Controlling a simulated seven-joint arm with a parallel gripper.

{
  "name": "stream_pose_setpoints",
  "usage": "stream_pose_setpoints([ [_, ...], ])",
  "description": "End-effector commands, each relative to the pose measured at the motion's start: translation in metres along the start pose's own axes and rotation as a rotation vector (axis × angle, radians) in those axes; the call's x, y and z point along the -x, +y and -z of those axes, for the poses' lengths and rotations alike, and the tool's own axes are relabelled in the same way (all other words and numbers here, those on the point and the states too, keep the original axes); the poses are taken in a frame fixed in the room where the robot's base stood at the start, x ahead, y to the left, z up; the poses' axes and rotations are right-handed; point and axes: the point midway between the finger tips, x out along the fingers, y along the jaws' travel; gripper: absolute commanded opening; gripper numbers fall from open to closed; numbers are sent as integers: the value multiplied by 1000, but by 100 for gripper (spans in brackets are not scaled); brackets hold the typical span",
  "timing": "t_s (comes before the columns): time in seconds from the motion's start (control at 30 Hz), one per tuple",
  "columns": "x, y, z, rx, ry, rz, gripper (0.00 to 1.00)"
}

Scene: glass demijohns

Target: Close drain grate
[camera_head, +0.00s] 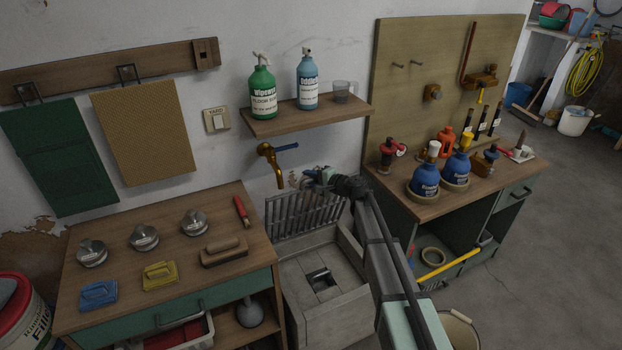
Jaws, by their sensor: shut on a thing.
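The drain grate (300,214) is a grey barred panel. It stands raised, almost upright, at the back of a stone sink (325,312) against the wall. The sink's basin lies open in front of it, with a small dark square drain opening (321,278) in its floor. My gripper (312,177) is at the upper right of the grate, by its top edge, and is shut on it. My arm hides the exact contact and part of the sink's right side.
A brass tap (271,160) with a blue handle juts out just above the grate. A shelf (306,115) with bottles hangs higher. A workbench (165,250) with lidded tins and brushes stands left, another bench (430,200) with blue bottles right. A bucket (458,330) stands front right.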

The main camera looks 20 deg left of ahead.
Motion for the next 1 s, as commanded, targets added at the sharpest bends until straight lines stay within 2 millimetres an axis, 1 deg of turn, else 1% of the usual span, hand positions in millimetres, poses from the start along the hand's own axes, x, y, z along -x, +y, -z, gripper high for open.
stream_pose_setpoints([
  [0.37,1,0,0,1,0,2,0],
  [0.53,9,6,-4,7,0,20,0],
  [0.67,22,15,-10,20,0,55,0],
  [0.77,35,26,-16,35,0,92,0],
  [1.0,70,58,-30,80,1,205,0],
])
